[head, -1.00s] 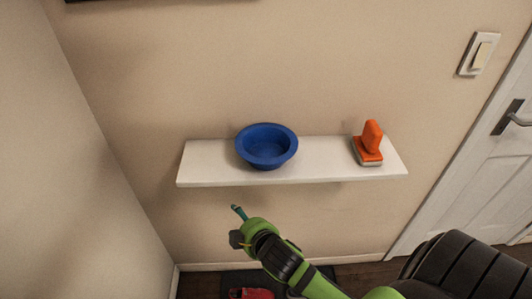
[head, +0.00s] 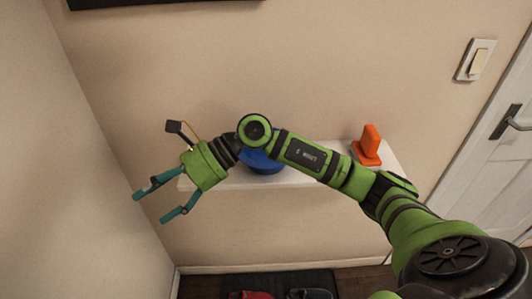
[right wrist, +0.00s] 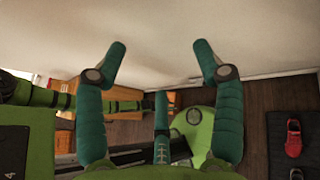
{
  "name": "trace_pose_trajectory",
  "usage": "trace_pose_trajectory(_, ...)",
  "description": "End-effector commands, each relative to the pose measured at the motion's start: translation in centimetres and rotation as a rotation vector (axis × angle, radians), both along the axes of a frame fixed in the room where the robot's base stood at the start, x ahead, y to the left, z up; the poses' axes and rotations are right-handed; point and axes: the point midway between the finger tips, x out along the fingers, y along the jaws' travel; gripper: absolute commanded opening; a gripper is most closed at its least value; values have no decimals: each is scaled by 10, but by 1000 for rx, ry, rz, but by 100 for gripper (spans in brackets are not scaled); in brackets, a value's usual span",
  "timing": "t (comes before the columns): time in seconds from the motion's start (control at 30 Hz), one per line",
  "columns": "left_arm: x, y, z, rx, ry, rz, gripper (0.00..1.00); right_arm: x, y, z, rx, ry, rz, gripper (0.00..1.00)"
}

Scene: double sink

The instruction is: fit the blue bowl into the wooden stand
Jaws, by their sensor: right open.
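The blue bowl (head: 264,167) sits on the white wall shelf (head: 225,180). My right arm passes in front of it and hides most of it. My right gripper (head: 152,206) is open and empty at the shelf's left end, left of the bowl and apart from it, its fingers pointing down-left. In the right wrist view its spread fingers (right wrist: 160,50) have nothing between them and face a plain wall. No wooden stand shows in either view. My left gripper is not in view.
A plain wall is close at the left. Below the shelf, red shoes (head: 250,295) lie on a dark mat (head: 300,280). A door handle (head: 511,118) is at far right.

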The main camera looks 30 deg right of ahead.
Motion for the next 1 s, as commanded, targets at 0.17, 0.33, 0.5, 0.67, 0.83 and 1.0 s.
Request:
trace_pose_trajectory(0.17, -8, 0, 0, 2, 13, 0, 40, 19, -121, -38, -632, -103, 116, 68)
trace_pose_trajectory(0.33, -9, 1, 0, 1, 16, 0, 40, 19, -228, -27, -1022, -38, 139, 68)
trace_pose_trajectory(0.5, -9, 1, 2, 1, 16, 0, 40, 11, -276, -14, -1183, 32, 140, 68)
trace_pose_trajectory(0.67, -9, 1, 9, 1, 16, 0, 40, 8, -283, -25, -1207, 48, 144, 68)
trace_pose_trajectory(0.83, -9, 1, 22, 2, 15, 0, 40, 6, -282, -43, -1204, 49, 145, 68)
trace_pose_trajectory(1.0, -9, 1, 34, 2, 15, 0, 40, 6, -281, -70, -1201, 47, 144, 68)
